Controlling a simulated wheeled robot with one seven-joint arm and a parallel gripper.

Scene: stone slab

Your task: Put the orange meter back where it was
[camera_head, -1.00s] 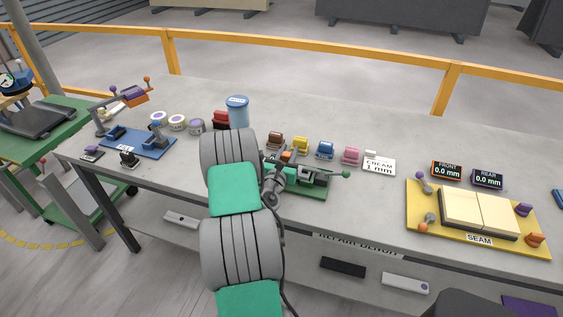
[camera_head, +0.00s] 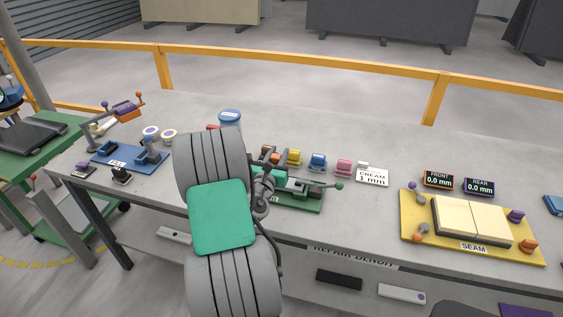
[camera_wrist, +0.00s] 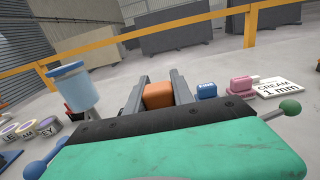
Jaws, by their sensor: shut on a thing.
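An orange block (camera_wrist: 158,97), the only orange thing at my jaws and so likely the orange meter, sits between the two dark fingers of my gripper (camera_wrist: 160,80) in the wrist view. My gripper is shut on it. In the head view my arm hides most of the gripper. Small orange-brown shapes (camera_head: 270,154) show just right of the arm, beside a yellow block (camera_head: 293,157). A blue block (camera_head: 317,162) and a pink block (camera_head: 344,167) continue that row. I cannot tell whether the held block touches the table.
A blue-lidded jar (camera_head: 230,118) stands close behind my arm. A green fixture (camera_head: 300,190) with a lever lies in front of the row. A card reading CREAM 1 mm (camera_head: 372,177) and a yellow SEAM board (camera_head: 412,220) are to the right. A blue fixture (camera_head: 125,160) is left.

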